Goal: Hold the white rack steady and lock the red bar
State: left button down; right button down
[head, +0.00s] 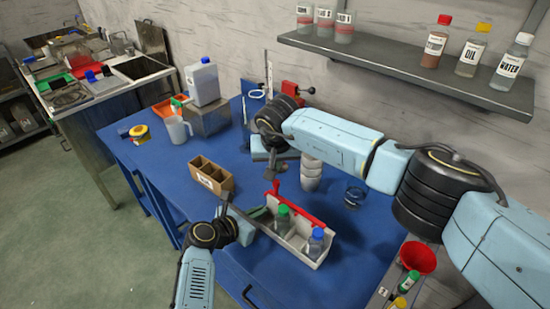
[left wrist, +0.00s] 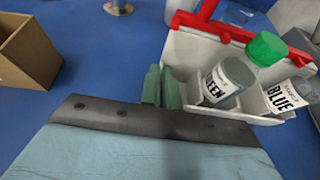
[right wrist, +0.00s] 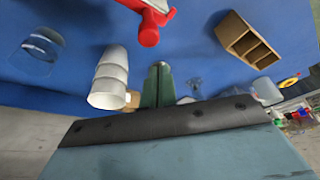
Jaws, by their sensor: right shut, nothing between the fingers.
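The white rack (head: 283,238) stands on the blue table and holds a green-capped bottle (head: 282,218) and a blue-capped bottle (head: 316,240). The red bar (head: 298,207) runs along the rack's far side, with a red part sticking up at its left end. My left gripper (left wrist: 162,88) is at the rack's left end, its green fingers closed on either side of the end wall. My right gripper (right wrist: 158,84) is shut and empty, above the table behind the rack. The red bar's end shows ahead of it in the right wrist view (right wrist: 149,32), apart from the fingers.
A brown divided box (head: 212,180) stands left of the rack. White stacked cups (head: 310,174) and a clear glass (head: 354,194) stand behind it. A red funnel (head: 418,257) is at the right. A shelf (head: 400,66) with bottles hangs above my right arm.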

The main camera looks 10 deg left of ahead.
jog(key=shift+s+d, duration=0.2)
jog(key=shift+s, duration=1.1)
jog(key=shift+s+d, duration=0.5)
jog(key=shift+d, duration=0.2)
jog(key=shift+s+d, duration=0.5)
jog(key=shift+d, duration=0.2)
jog(key=shift+w, duration=0.1)
